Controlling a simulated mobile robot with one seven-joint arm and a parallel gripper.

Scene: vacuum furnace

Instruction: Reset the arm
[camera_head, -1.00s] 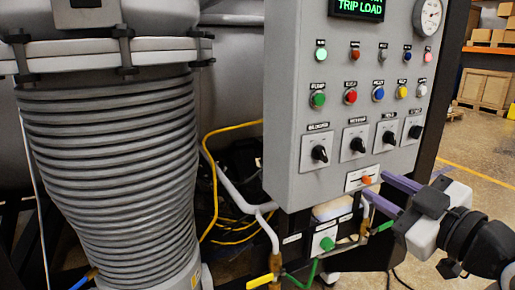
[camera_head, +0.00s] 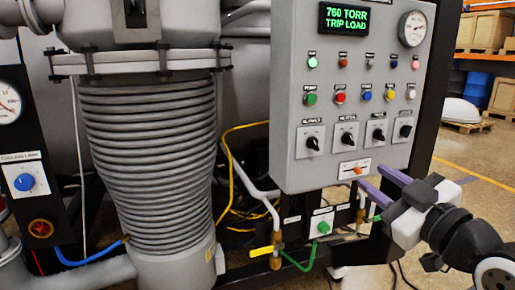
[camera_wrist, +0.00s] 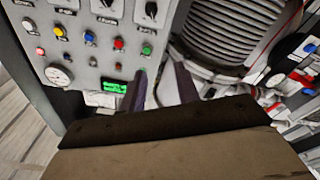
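My gripper (camera_head: 376,185) is at the lower right of the head view, in front of the lower right part of the grey control panel (camera_head: 290,150). Its two purple fingers are spread apart with nothing visible between them, and their tips point toward the panel near a small orange slider switch (camera_head: 357,170). In the wrist view the two fingers (camera_wrist: 160,88) also stand apart with a gap between them. I cannot tell whether a fingertip touches the panel.
The panel display (camera_head: 346,17) reads 760 TORR TRIP LOAD. A ribbed grey column (camera_head: 150,140) stands left of the panel. A yellow-handled valve (camera_head: 262,251) and a green button box (camera_head: 321,224) sit below. Open floor (camera_head: 470,160) lies at the right, with crates (camera_head: 490,25) behind.

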